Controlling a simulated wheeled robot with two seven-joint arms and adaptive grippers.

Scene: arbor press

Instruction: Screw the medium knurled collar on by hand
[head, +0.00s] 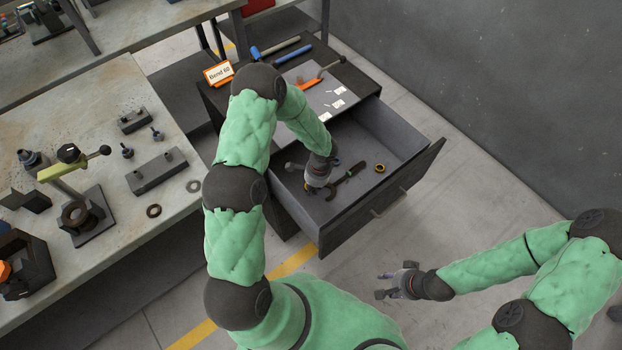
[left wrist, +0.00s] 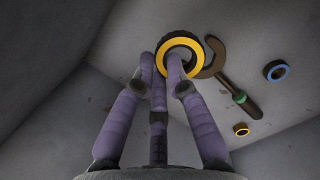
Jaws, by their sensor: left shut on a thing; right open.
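My left gripper (head: 312,184) is down inside the open drawer (head: 398,137). In the left wrist view its fingers (left wrist: 163,62) are shut on a dark collar with a yellow face (left wrist: 182,36); I cannot tell its size class. A hook spanner with a green band (left wrist: 236,94) lies close beside this collar. A blue-ringed collar (left wrist: 276,70) and a smaller-looking yellow-ringed collar (left wrist: 241,129) lie apart on the drawer floor. The spanner (head: 350,173) and a yellow ring (head: 380,168) also show in the head view. My right gripper (head: 384,285) is open and empty over the floor.
The workbench (head: 108,92) on the left carries a small press (head: 78,199) with a lever, loose rings and metal blocks. Tools and an orange sign (head: 218,73) are on the cabinet top behind the drawer. The drawer walls stand around my left gripper.

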